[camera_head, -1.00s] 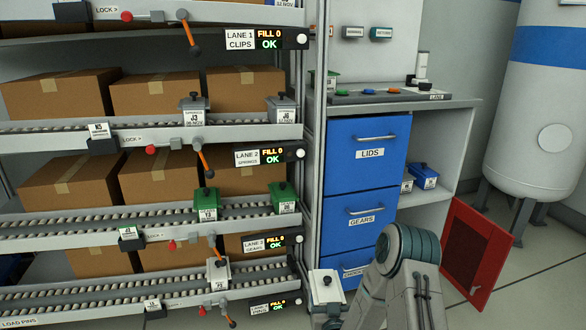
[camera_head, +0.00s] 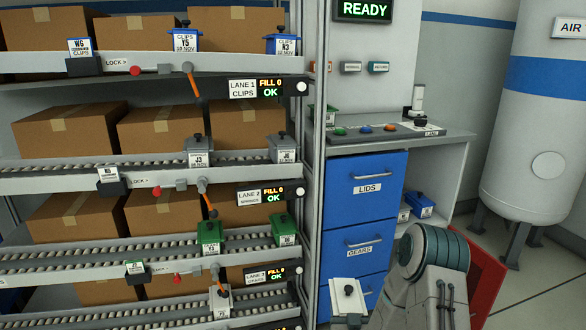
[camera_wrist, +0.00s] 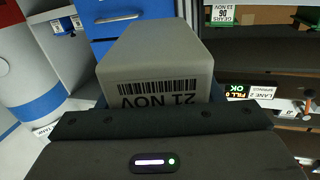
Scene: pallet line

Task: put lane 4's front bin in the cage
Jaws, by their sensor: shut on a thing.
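My gripper (camera_wrist: 160,122) is shut on a pale grey bin (camera_head: 348,296). In the wrist view the bin (camera_wrist: 155,75) shows a barcode label reading 21 NOV, upside down. Another light bin (camera_head: 221,301) stands on the lowest visible rollers, by an orange lever. A red panel (camera_head: 488,280) is partly hidden behind my arm; I cannot tell whether it belongs to the cage. The lane 4 sign is not readable now.
A roller rack (camera_head: 150,240) with bins and cardboard boxes fills the left. A blue drawer cabinet (camera_head: 365,190) stands right of it, with a counter (camera_head: 450,137) beside it. A white tank (camera_head: 540,130) stands at the far right. Open floor shows at the lower right.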

